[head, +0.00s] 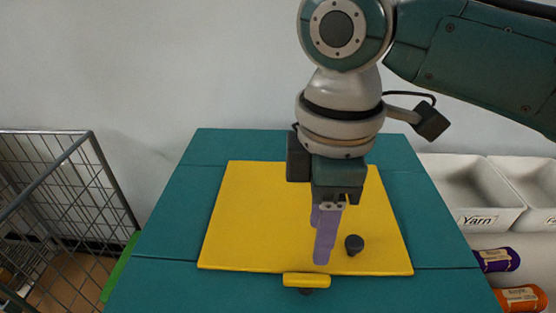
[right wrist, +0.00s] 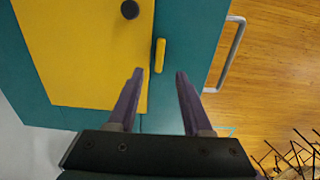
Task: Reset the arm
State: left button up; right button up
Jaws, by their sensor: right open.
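My right arm comes in from the upper right in the head view, and its gripper (head: 322,252) points down over a teal cabinet-like surface (head: 165,240) with a yellow panel (head: 245,215). In the right wrist view the two purple fingers of this gripper (right wrist: 159,74) are apart with nothing between them. A small yellow handle (right wrist: 160,55) lies just beyond the fingertips there; it also shows at the panel's front edge in the head view (head: 306,280). A dark round knob (head: 354,244) is right of the fingers. My left gripper is out of view.
A wire basket (head: 88,185) stands at the left. White bins (head: 490,220), one labelled Yarn, are at the right, with a purple roll (head: 497,260) and an orange roll (head: 520,298) below. A grey bar handle (right wrist: 234,55) and wooden floor (right wrist: 285,70) show in the wrist view.

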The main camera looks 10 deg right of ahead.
jog(key=s+a+f+m+t+y, duration=0.1)
jog(key=s+a+f+m+y, duration=0.15)
jog(key=s+a+m, duration=0.4)
jog(key=s+d+r+m+t+h+p, duration=0.1)
jog(key=s+d+r+m+t+h, duration=0.2)
jog(key=s+d+m, duration=0.65)
jog(key=d+r+n+p, duration=0.1)
jog(key=d+r+p, duration=0.1)
jog(key=r+p, duration=1.5)
jog(key=d+r+n+p, duration=0.2)
jog(key=r+p, duration=1.6)
jog(key=shift+s+d+r+y, duration=0.15)
jog(key=shift+s+d+y, duration=0.05)
jog(key=shift+y, duration=0.15)
jog(key=shift+o, duration=0.4)
